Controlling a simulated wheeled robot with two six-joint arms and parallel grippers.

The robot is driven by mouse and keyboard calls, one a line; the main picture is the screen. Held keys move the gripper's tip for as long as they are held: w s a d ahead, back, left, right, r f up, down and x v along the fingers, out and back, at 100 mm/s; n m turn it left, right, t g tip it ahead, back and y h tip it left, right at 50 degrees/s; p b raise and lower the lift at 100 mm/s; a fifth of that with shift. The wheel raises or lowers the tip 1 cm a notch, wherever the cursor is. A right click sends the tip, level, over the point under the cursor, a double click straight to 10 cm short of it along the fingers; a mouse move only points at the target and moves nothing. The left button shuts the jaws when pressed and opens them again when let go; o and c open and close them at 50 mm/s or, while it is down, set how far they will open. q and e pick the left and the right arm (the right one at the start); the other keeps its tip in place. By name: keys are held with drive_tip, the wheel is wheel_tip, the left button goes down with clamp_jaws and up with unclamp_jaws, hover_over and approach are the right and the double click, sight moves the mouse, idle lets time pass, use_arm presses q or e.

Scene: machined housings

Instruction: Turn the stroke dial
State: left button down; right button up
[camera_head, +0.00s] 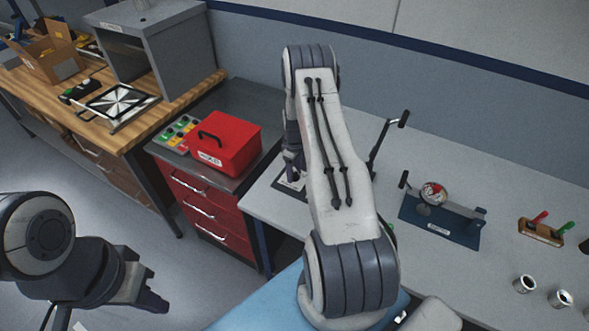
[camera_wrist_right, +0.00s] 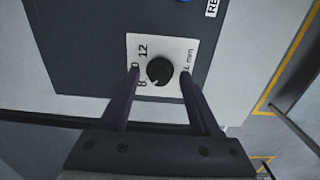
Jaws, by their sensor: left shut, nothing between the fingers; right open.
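The stroke dial (camera_wrist_right: 160,70) is a round black knob on a white scale plate (camera_wrist_right: 143,62) marked with numbers, including 12, and "mm", set in a dark grey panel. My right gripper (camera_wrist_right: 160,75) is open, with one finger on each side of the knob in the right wrist view. I cannot tell whether either fingertip touches it. In the head view my right arm reaches over the bench and hides most of that gripper and the dial. My left gripper (camera_head: 152,298) is shut and empty, out over the floor at the lower left.
A black lever (camera_head: 386,145) stands just right of my right arm. A blue gauge stand (camera_head: 440,232), a small rack (camera_head: 541,231) and metal cylinders (camera_head: 524,284) are further right. A red box (camera_head: 226,143) sits on the red cabinet at left.

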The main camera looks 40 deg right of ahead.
clamp_jaws()
drive_tip(key=m+b, duration=0.1)
drive_tip(key=m, duration=0.1)
drive_tip(key=m+b, duration=0.1)
drive_tip(key=b, duration=0.1)
drive_tip(key=shift+f+m, duration=0.2)
drive_tip(key=shift+m, duration=0.2)
drive_tip(key=m+b, duration=0.3)
drive_tip(key=m, duration=0.1)
drive_tip(key=shift+m, duration=0.3)
drive_tip(key=m+b, duration=0.1)
drive_tip(key=m, duration=0.3)
drive_tip(key=shift+r+b, duration=0.1)
drive_tip(key=shift+b, duration=0.25)
drive_tip(key=m+b, duration=0.1)
drive_tip(key=m, duration=0.4)
drive_tip(key=shift+r+m, duration=0.1)
drive_tip(key=shift+m, duration=0.4)
